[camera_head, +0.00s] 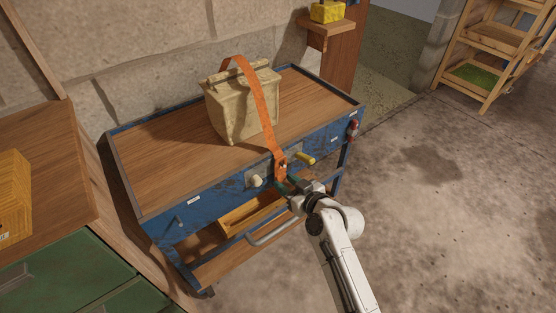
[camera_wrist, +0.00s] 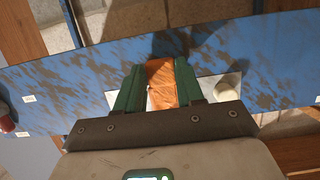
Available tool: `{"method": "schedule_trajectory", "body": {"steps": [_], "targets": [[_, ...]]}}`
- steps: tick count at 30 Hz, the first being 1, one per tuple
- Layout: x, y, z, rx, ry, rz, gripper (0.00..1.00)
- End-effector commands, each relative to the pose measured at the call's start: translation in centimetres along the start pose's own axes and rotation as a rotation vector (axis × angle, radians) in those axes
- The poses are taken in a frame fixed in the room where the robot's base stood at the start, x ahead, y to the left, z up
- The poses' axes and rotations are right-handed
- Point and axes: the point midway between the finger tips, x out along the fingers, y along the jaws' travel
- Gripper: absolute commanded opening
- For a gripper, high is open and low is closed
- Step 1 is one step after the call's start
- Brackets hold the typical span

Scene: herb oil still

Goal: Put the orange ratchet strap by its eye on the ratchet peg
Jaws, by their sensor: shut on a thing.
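In the wrist view my gripper (camera_wrist: 160,84) is shut on the orange strap (camera_wrist: 161,72), close in front of the blue panel. The strap's eye is not clearly visible. A cream knob (camera_head: 257,181) sticks out of a pale plate on the panel, left of my gripper. The knob also shows in the wrist view (camera_wrist: 225,89). I cannot tell whether it is the ratchet peg.
A bar handle (camera_head: 272,232) and wooden tray (camera_head: 240,215) are below. Floor to the right is free.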

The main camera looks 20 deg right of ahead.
Motion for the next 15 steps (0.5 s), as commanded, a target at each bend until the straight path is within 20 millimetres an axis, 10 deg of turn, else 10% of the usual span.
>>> {"method": "schedule_trajectory", "body": {"steps": [15], "targets": [[0.50,0.02,0.13,-0.001,0.000,0.001,0.07]]}}
